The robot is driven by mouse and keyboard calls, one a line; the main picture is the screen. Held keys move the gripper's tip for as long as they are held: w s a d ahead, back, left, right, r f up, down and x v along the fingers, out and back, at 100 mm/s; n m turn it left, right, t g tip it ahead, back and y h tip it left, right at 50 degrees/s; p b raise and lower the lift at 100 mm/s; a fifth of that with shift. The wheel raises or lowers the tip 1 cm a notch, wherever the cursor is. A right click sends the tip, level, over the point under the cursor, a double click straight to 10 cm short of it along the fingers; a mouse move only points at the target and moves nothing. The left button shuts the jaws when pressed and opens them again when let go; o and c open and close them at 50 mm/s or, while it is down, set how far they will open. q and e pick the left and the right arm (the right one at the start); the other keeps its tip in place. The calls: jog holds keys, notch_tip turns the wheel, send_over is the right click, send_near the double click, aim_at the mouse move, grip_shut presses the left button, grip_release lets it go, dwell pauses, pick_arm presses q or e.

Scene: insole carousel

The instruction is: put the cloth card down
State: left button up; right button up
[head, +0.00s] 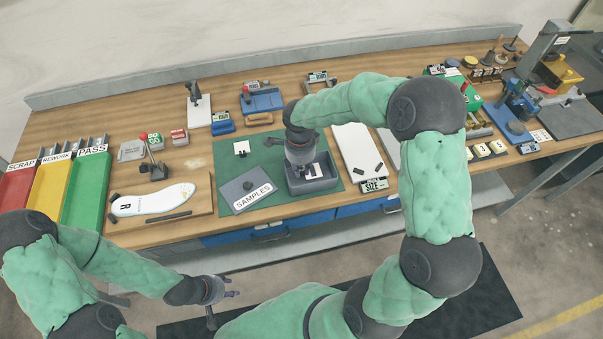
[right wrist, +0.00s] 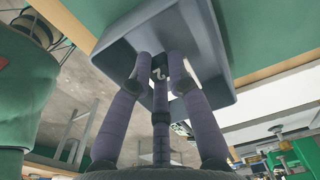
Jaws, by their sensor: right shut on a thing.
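My right gripper (head: 303,170) points down into an open grey bin (head: 325,184) on the green mat. It is shut on a small card with a white face and a dark mark (head: 312,170), apparently the cloth card. In the right wrist view the fingers (right wrist: 161,70) close around the marked card (right wrist: 159,74), with the bin's interior (right wrist: 200,50) behind. The fingers hide much of the card, and I cannot tell whether it touches the bin floor. My left gripper (head: 222,290) is open and empty, in front of the bench.
Another small white card (head: 242,148) lies on the green mat (head: 218,160). A white insole board (head: 352,145) is right of the bin; an insole (head: 150,200) lies left. The mat's back left is mostly clear.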

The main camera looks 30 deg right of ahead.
aim_at(301, 169)
jog(key=shift+w+d+f+b, duration=0.1)
jog(key=shift+w+f+b, duration=0.05)
jog(key=shift+f, duration=0.8)
jog(key=shift+w+f+b, duration=0.1)
jog(key=shift+f+b, duration=0.05)
jog(key=shift+f, duration=0.75)
jog(key=shift+f, duration=0.15)
jog(key=o, duration=0.8)
jog(key=shift+o, duration=0.2)
jog(key=shift+r, duration=0.25)
jog(key=r+p, duration=0.1)
jog(key=r, duration=0.5)
jog(key=r+p, duration=0.1)
jog(key=r, duration=0.5)
jog(key=shift+a, duration=0.2)
jog(key=shift+f, duration=0.1)
